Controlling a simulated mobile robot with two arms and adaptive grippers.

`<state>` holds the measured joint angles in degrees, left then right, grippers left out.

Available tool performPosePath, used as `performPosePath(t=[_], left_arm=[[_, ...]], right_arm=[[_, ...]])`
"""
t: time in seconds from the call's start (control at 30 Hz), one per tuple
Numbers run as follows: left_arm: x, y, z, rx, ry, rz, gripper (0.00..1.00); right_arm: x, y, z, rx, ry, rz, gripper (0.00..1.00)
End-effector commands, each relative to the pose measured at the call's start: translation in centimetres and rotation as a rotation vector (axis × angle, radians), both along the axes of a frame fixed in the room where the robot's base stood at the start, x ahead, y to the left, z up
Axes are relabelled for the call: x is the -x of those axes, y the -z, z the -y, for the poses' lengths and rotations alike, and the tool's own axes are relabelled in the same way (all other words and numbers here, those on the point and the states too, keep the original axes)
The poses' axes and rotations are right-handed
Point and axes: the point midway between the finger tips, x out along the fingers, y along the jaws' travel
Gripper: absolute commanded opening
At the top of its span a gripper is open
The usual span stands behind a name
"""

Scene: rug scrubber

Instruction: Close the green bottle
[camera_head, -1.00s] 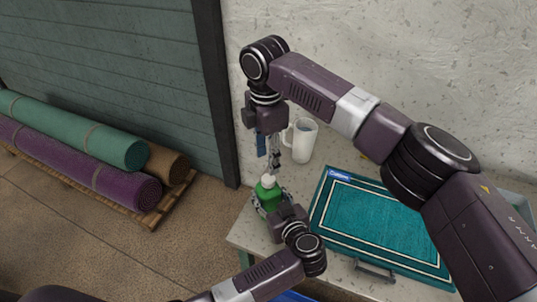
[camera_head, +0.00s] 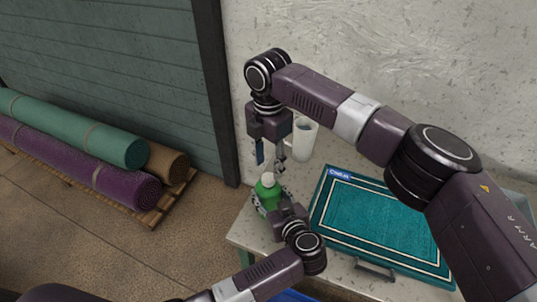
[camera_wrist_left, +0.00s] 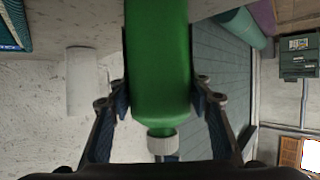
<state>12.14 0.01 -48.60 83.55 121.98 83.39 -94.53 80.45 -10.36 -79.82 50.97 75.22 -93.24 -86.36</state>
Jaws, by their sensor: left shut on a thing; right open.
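The green bottle (camera_head: 267,191) stands upright at the left end of the table. My left gripper (camera_head: 270,200) is shut around its body from the near side. In the left wrist view the bottle (camera_wrist_left: 160,60) appears upside down between both fingers. A white cap (camera_head: 267,177) sits on the bottle's top; it also shows in the left wrist view (camera_wrist_left: 162,143), against the bottle's end. How tightly it is seated cannot be told. My right gripper (camera_head: 270,165) points down just above the cap, its fingers open and apart, with nothing between them.
A teal rug with white border lines (camera_head: 380,222) covers much of the table to the right. Rolled mats (camera_head: 85,140) lie on a pallet at the left.

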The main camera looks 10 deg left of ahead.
Motion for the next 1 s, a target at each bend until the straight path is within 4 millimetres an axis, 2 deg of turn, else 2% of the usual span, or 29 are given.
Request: performPosePath(t=[0.1,0.3,0.7,1.0], left_arm=[[0.0,-0.1,0.0,0.0,0.001,0.002,0.0],[-0.1,-0.1,0.0,0.0,0.001,0.002,0.0],[0.0,-0.1,0.0,0.0,0.001,0.002,0.0],[0.0,-0.1,0.0,0.0,0.001,0.002,0.0]], right_arm=[[0.0,2.0,0.0,0.001,0.001,-0.001,0.41],[0.0,4.2,0.0,0.002,0.001,-0.001,0.41],[0.0,4.9,0.0,-0.001,0.001,0.001,0.41],[0.0,4.9,0.0,0.0,0.001,0.0,0.08]])
